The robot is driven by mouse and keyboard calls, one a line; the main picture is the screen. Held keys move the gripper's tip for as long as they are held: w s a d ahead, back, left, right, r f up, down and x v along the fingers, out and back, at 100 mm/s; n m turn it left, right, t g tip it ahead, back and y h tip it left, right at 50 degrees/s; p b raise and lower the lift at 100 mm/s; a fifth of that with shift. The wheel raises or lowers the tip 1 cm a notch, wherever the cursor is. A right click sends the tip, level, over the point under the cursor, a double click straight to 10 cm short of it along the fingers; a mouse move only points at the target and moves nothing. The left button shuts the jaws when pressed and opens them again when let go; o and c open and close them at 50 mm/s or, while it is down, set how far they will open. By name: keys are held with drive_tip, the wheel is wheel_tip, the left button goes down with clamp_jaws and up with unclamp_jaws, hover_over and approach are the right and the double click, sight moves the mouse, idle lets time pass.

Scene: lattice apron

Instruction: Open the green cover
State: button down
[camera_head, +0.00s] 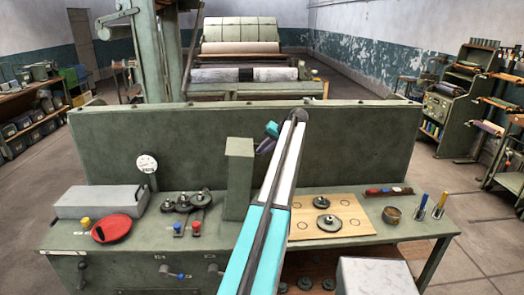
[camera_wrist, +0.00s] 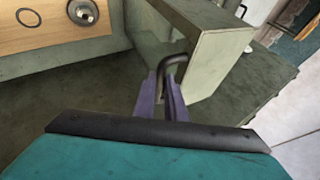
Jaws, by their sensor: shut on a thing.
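The green cover (camera_head: 239,180) shows in the head view as a tall narrow green box shape standing on the bench, just left of my arm. In the wrist view it is a pale green boxy shape (camera_wrist: 215,62) with a dark curved handle (camera_wrist: 174,62). My gripper (camera_wrist: 163,92) has purple fingers and is shut on this handle. In the head view my gripper (camera_head: 264,146) is small and partly hidden behind my white and teal arm, beside the cover's upper right. How far the cover stands open is hard to tell.
A tall green back panel (camera_head: 360,140) rises behind the bench. A wooden board (camera_head: 345,226) with round metal parts lies right of my arm. A red dish (camera_head: 112,229), a grey case (camera_head: 100,202) and a dial (camera_head: 147,164) stand at left. Two screwdrivers (camera_head: 440,204) stand at right.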

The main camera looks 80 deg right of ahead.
drive_tip(key=shift+s+a+f, duration=0.1)
drive_tip(key=shift+f, duration=0.2)
drive_tip(key=c, duration=1.8)
unclamp_jaws()
drive_tip(key=shift+w+r, duration=0.15)
drive_tip(key=shift+w, duration=0.1)
drive_tip(key=shift+s+r, duration=0.1)
drive_tip(key=shift+r, duration=0.1)
drive_tip(key=b+v, duration=0.1)
drive_tip(key=v, duration=1.2)
drive_tip(key=shift+s+b, duration=0.25)
drive_tip(key=shift+b, duration=0.05)
